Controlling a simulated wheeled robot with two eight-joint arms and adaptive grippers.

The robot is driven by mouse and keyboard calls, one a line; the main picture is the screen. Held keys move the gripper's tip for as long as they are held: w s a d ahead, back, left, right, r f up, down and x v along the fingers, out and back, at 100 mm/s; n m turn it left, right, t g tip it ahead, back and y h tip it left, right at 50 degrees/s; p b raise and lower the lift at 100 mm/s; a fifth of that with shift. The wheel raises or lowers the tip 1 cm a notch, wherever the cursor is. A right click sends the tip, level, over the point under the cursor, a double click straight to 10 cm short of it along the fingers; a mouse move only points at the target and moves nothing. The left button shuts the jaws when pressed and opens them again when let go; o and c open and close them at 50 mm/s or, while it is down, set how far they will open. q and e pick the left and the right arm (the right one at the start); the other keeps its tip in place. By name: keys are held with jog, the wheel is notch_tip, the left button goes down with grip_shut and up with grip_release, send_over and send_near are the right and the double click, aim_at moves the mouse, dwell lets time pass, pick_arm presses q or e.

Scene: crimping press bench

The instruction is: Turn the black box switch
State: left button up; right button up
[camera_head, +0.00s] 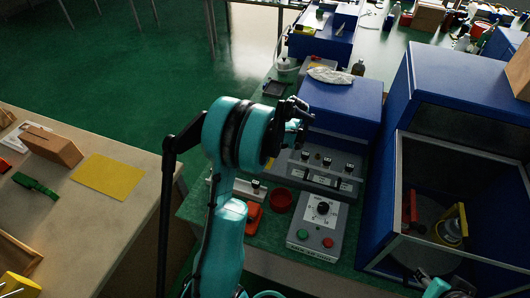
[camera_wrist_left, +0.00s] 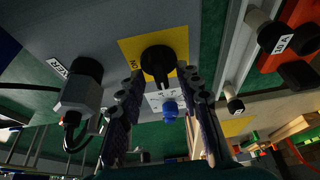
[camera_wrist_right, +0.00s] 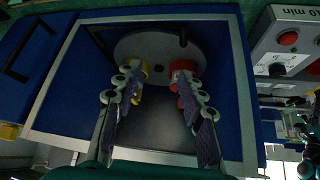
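The black rotary switch (camera_wrist_left: 158,60) sits on a yellow plate (camera_wrist_left: 181,39) marked "ON", on a grey box face in the left wrist view. My left gripper (camera_wrist_left: 161,78) is open, with one fingertip on either side of the switch; I cannot tell whether they touch it. In the head view my left gripper (camera_head: 292,118) is above the grey panel, in front of the blue box (camera_head: 345,105), and the switch is hidden. My right gripper (camera_wrist_right: 153,78) is open and empty, facing the open blue chamber; in the head view it shows at the bottom right (camera_head: 447,287).
A grey control box (camera_head: 318,228) with a black dial, red and green buttons stands in front. A red bowl (camera_head: 281,200) is beside it. The large blue cabinet (camera_head: 403,105) is at the right. A plug (camera_wrist_left: 81,92) with a cable is left of the switch.

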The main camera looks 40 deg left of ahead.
pick_arm(q)
jog(key=v, duration=1.1)
jog(key=shift+d+r, duration=0.2)
jog(key=shift+r, duration=0.05)
